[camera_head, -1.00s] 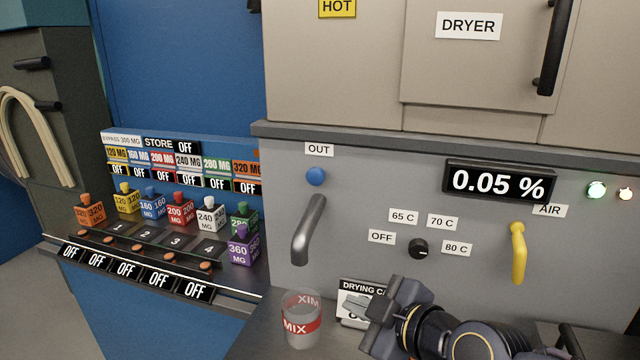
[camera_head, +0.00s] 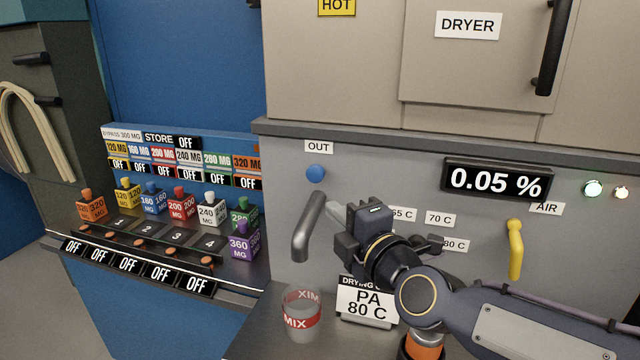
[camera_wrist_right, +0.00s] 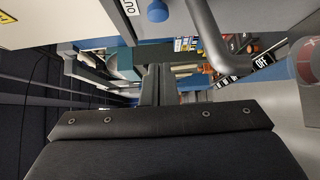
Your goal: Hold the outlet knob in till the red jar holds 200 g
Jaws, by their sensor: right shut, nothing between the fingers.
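The outlet knob is the round blue knob (camera_head: 315,173) under the OUT label on the grey dryer panel. It also shows at the top of the right wrist view (camera_wrist_right: 157,11). The grey outlet spout (camera_head: 308,228) curves down below it. The red jar is a clear jar with a red MIX band (camera_head: 301,318), upright on the grey ledge below the spout; its contents cannot be made out. My right gripper (camera_head: 335,212) is shut and empty, just right of the spout and below the knob, apart from the knob. My left gripper is not in view.
A drying card (camera_head: 368,302) reading PA 80 C stands right of the jar. The moisture display (camera_head: 498,181) reads 0.05 %. A yellow AIR handle (camera_head: 515,248) is at right. Several coloured weight blocks (camera_head: 180,207) stand on the blue bench at left.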

